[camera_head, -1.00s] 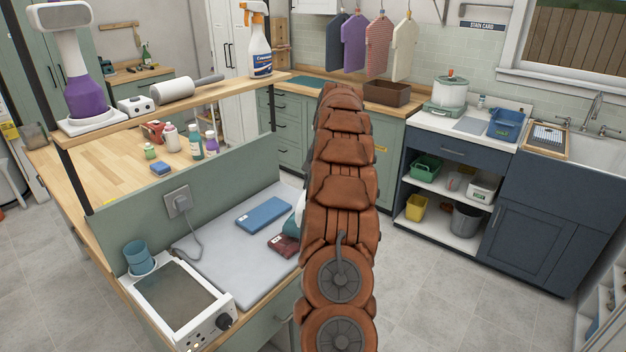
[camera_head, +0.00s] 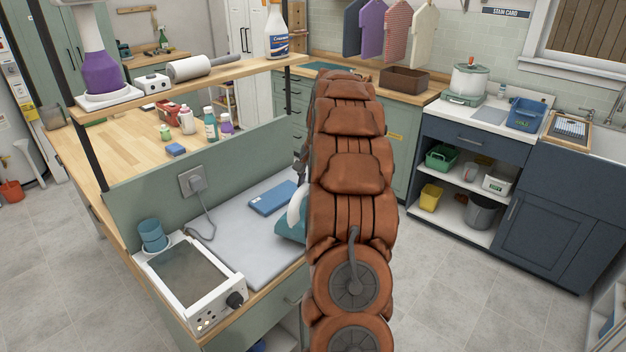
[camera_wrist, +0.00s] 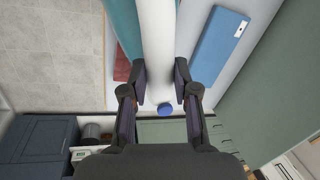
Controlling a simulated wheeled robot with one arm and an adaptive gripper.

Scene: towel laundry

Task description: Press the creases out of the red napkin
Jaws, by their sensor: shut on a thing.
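My gripper (camera_wrist: 160,70) is shut on the white handle of a teal iron (camera_wrist: 124,22). In the head view, part of the teal iron (camera_head: 288,228) and its white handle show just left of my arm, over the grey pad. The red napkin (camera_wrist: 122,62) shows as a dark red patch beside the handle in the wrist view, partly covered by the iron and a finger. It is hidden in the head view. I cannot tell whether the iron touches the napkin.
A white box with a dark top (camera_head: 190,272) and a blue cup (camera_head: 152,235) stand left. A cord runs from the wall plug (camera_head: 196,183).

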